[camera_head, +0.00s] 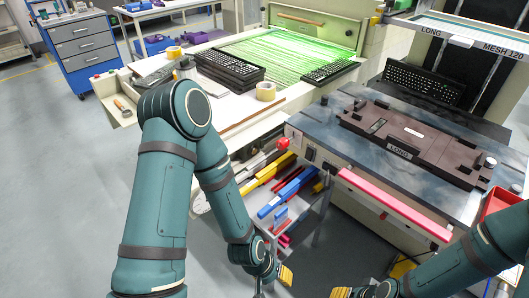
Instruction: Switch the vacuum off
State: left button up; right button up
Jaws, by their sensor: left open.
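The printing machine (375,180) stands at the right with a dark table top. On its front left corner are a red round knob (284,143) and a small dark switch (309,154); I cannot read which one is for the vacuum. My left gripper (286,275) is low at the bottom centre, below and apart from these controls. It is open and I see nothing in it. My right gripper (342,292) shows only its yellow tip at the bottom edge, so its opening is hidden.
A brown fixture plate (415,145) marked LONG lies on the machine. A pink-red bar (395,205) runs along its front. Shelves with coloured tools (285,190) sit below left. Keyboards (230,68) lie by the green-lit conveyor (290,50). The floor at left is clear.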

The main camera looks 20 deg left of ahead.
aim_at(309, 152)
jog(key=u, duration=0.3)
jog(key=i+u, duration=0.2)
jog(key=u, duration=0.2)
jog(key=i+l+u, duration=0.15)
jog(key=u, duration=0.2)
jog(key=i+l+u, duration=0.15)
jog(key=u, duration=0.25)
jog(key=i+l, duration=0.05)
jog(key=i, duration=0.05)
